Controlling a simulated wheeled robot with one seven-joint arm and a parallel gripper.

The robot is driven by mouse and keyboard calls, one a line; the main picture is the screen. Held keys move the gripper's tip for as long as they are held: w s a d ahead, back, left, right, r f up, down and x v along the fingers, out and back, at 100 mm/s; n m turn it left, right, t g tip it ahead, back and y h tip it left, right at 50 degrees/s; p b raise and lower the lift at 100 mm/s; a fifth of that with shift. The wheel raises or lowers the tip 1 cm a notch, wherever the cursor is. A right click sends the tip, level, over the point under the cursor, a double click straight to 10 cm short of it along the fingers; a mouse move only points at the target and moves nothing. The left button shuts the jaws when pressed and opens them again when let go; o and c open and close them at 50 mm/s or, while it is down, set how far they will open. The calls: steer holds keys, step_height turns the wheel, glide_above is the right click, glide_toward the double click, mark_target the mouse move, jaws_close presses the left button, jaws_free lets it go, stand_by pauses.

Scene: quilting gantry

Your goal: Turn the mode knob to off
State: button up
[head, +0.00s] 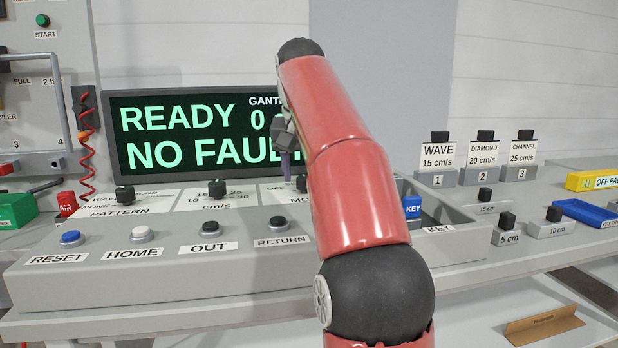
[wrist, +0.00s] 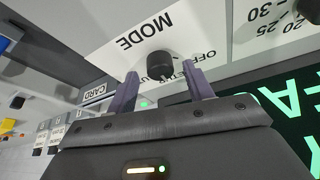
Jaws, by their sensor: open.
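The mode knob is a small black knob on a white label; in the wrist view the knob (wrist: 160,65) sits beside the printed word MODE, with OFF and partly hidden words on its other side. Its pointer direction cannot be told. In the head view the mode knob (head: 302,184) is partly hidden behind my arm. My gripper (wrist: 163,84) is open, its two purple fingers apart, with the knob ahead between their tips in the wrist picture. Nothing is between the fingers; contact with the knob cannot be seen. In the head view my gripper (head: 288,158) is partly hidden, above the panel.
The display (head: 185,135) behind reads READY and NO FAULT, partly covered. The pattern knob (head: 125,194) and speed knob (head: 217,188) stand to the left. The reset button (head: 71,238) and other push buttons line the front. A blue key block (head: 412,208) is at right.

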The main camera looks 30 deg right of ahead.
steer(key=shift+w+d+f, duration=0.1)
steer(key=shift+w+f, duration=0.1)
steer(key=shift+f, duration=0.25)
steer(key=shift+c, duration=0.4)
steer(key=c, duration=0.9)
steer(key=shift+n, duration=0.4)
steer(key=n+y, duration=0.1)
steer(key=n, duration=0.2)
steer(key=shift+d+n+t, duration=0.1)
steer(key=shift+n+t, duration=0.2)
steer(key=shift+t, duration=0.1)
steer(key=shift+d+n+y, duration=0.1)
steer(key=shift+n+y, duration=1)
steer(key=shift+n, duration=1.1)
